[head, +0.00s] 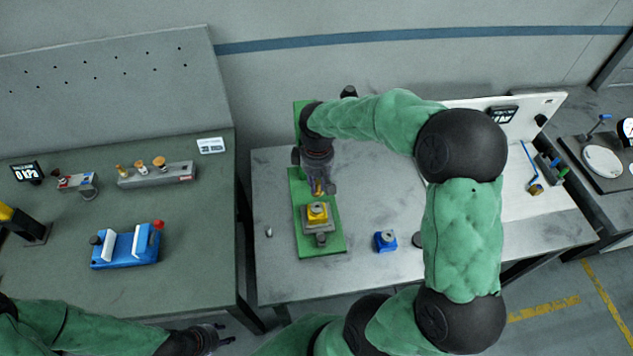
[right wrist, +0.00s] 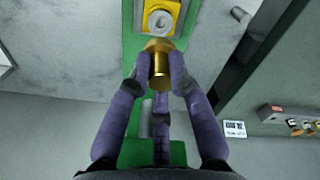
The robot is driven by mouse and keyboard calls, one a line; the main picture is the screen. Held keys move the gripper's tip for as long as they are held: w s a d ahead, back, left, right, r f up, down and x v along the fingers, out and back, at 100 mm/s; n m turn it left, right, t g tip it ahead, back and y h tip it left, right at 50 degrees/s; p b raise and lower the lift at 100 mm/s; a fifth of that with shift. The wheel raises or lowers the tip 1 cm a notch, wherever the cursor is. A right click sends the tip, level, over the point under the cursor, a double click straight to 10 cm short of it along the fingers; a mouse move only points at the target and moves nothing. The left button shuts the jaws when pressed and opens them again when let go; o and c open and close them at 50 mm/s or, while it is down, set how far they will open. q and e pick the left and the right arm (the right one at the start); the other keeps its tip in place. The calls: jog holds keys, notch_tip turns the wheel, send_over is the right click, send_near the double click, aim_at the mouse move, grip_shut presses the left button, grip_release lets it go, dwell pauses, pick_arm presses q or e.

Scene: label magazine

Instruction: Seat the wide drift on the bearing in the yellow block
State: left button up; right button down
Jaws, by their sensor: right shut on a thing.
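My right gripper (head: 316,186) is above the green base, just behind the yellow block (head: 317,212). In the right wrist view my right gripper (right wrist: 160,82) is shut on a brass drift (right wrist: 158,62), its wide end pointing toward the block. The yellow block (right wrist: 176,8) carries a pale ring-shaped bearing (right wrist: 159,22) at the top of that view. The drift's wide end appears close to the bearing but apart from it. My left gripper (head: 216,338) is empty and looks open at the bottom left, far from the block.
The green base plate (head: 335,245) stands on the grey table, with a blue block (head: 385,241) to its right. A grey rack (head: 150,176) with several drifts and a blue fixture (head: 125,246) are on the left bench. Table space left of the base is mostly clear.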

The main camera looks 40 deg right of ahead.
aim_at(317, 194)
jog(key=shift+f+b, duration=1.95)
jog(key=shift+f, duration=0.95)
jog(key=shift+f+b, duration=0.7)
jog(key=shift+f, duration=0.5)
jog(key=c, duration=1.1)
grip_release()
jog(key=shift+o, duration=0.2)
notch_tip(317, 194, up, 8)
jog(key=shift+f, duration=0.25)
